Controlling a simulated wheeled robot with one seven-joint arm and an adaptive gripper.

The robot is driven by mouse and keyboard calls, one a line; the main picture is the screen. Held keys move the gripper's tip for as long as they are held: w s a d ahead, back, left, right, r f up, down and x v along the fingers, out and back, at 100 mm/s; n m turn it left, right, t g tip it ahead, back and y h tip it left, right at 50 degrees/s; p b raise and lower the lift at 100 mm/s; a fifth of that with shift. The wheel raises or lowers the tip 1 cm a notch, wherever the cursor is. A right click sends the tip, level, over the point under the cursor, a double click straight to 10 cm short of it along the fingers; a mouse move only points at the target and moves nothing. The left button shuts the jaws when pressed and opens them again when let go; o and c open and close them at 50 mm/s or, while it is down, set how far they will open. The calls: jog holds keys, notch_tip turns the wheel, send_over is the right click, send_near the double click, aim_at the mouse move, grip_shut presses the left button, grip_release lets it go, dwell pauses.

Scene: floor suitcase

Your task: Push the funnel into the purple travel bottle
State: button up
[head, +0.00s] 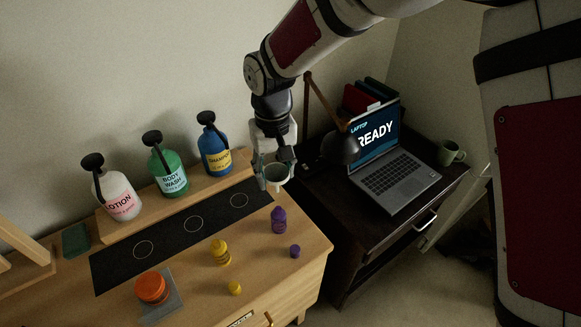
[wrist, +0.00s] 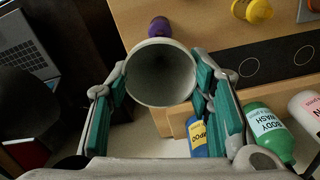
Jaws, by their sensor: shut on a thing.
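My gripper (head: 274,160) is shut on a pale grey-green funnel (head: 277,174), held in the air above the right back part of the wooden top. In the wrist view the funnel (wrist: 160,73) sits between the teal finger pads, its wide round mouth facing the camera. The purple travel bottle (head: 278,220) stands upright on the wood, below and in front of the funnel and apart from it. In the wrist view the purple bottle (wrist: 158,27) shows just beyond the funnel's rim, partly hidden. The bottle's opening cannot be made out. A small purple cap (head: 295,251) lies beside it.
A yellow bottle (head: 220,253) and yellow cap (head: 234,288) stand left of the purple bottle. An orange jar (head: 152,288) is at the front. Lotion (head: 117,195), body wash (head: 168,173) and shampoo (head: 214,152) pump bottles stand behind. A lamp (head: 340,148) and laptop (head: 393,172) are right.

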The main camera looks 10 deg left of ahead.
aim_at(276, 190)
dwell(0.3)
jog(key=shift+f+b, duration=0.6)
jog(key=shift+f, duration=2.15)
jog(key=shift+f+b, duration=0.4)
jog(key=shift+f, duration=1.55)
dwell(0.8)
jog(key=o, duration=0.8)
jog(key=shift+r, duration=0.1)
